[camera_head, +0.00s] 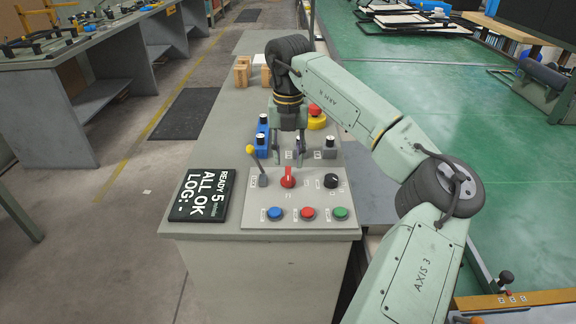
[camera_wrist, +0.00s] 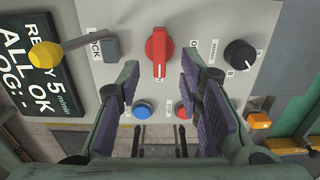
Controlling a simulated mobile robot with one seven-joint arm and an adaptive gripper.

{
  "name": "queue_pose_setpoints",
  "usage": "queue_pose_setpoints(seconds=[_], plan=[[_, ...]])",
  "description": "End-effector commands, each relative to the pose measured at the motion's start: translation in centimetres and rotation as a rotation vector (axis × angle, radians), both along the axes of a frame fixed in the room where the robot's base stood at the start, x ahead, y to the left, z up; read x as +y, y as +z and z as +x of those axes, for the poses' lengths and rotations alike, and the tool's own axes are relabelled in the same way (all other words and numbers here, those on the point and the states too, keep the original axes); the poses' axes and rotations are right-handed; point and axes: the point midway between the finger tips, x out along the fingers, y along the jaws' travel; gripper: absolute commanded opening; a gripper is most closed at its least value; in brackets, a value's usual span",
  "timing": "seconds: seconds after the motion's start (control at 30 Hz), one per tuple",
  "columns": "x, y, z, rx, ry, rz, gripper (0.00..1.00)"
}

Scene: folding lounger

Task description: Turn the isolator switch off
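A red rotary switch (camera_head: 288,177), the likeliest isolator switch, sits in the middle of the sloped grey control panel (camera_head: 328,197). In the wrist view the red switch (camera_wrist: 159,52) has its handle pointing up and down the picture, with small lettering at its lower end that is partly readable. My gripper (camera_head: 288,160) hangs above the panel just behind the red switch in the head view. In the wrist view my gripper (camera_wrist: 160,66) is open, its purple-padded fingers to the left and right of the switch, with visible gaps. Nothing is held.
A yellow-knobbed lever (camera_head: 251,150) stands left of the switch, and a black dial (camera_head: 331,181) right. Blue (camera_head: 274,213), red (camera_head: 307,213) and green (camera_head: 340,213) buttons line the front. A display (camera_head: 202,195) reads "READY", "ALL OK". A red-and-yellow emergency button (camera_head: 316,117) stands behind.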

Motion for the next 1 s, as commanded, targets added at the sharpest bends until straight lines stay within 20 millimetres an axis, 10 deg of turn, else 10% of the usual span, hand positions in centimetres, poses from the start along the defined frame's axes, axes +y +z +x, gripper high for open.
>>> queue_pose_setpoints(seconds=[0.3, 0.67, 1.0], plan=[[0.0, -4.2, 0.0, 0.001, 0.001, 0.001, 0.33], [0.1, -4.8, 0.0, -0.001, 0.002, 0.001, 0.33], [0.1, -4.8, 0.0, -0.001, 0.002, 0.001, 0.11]])
